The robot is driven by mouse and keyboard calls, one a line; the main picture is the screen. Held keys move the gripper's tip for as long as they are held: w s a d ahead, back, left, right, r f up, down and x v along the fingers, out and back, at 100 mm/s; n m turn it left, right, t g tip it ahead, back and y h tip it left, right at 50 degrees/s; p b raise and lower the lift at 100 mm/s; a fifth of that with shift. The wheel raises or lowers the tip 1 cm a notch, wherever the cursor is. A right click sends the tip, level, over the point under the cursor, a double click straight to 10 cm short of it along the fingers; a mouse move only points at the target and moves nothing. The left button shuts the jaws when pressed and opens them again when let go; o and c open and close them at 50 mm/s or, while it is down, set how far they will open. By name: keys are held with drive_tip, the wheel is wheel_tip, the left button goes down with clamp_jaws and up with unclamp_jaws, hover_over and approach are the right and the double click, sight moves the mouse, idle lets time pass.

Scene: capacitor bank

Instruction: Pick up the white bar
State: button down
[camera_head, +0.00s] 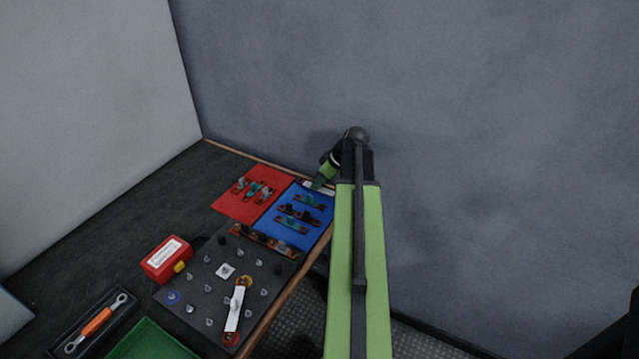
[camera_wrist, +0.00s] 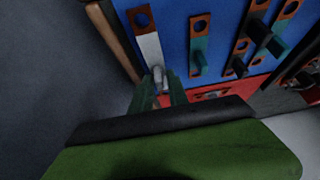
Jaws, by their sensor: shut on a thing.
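The white bar (camera_wrist: 149,47) lies on the blue mat (camera_wrist: 175,25), near its edge, in the wrist view. It has a copper end with a hole and a pale upright grip. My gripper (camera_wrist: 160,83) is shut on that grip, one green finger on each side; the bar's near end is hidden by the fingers. In the head view my gripper (camera_head: 319,183) is at the far right corner of the blue mat (camera_head: 322,232), with a sliver of the white bar (camera_head: 327,188) beside it. I cannot tell whether the bar touches the mat.
Several teal and dark bars (camera_head: 298,214) lie on the blue mat, and others on the red mat (camera_head: 232,208). A dark stud panel (camera_head: 205,265) carries another white bar (camera_head: 235,309). A red lock box (camera_head: 166,259) and an orange-handled wrench (camera_head: 97,321) are left. The wall is close behind.

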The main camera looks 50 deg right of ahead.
wheel_tip(320, 180, up, 9)
drive_tip(key=p, duration=0.8)
drive_tip(key=shift+r, duration=0.1)
drive_tip(key=shift+s+f, duration=0.1)
drive_tip(key=shift+f, duration=0.1)
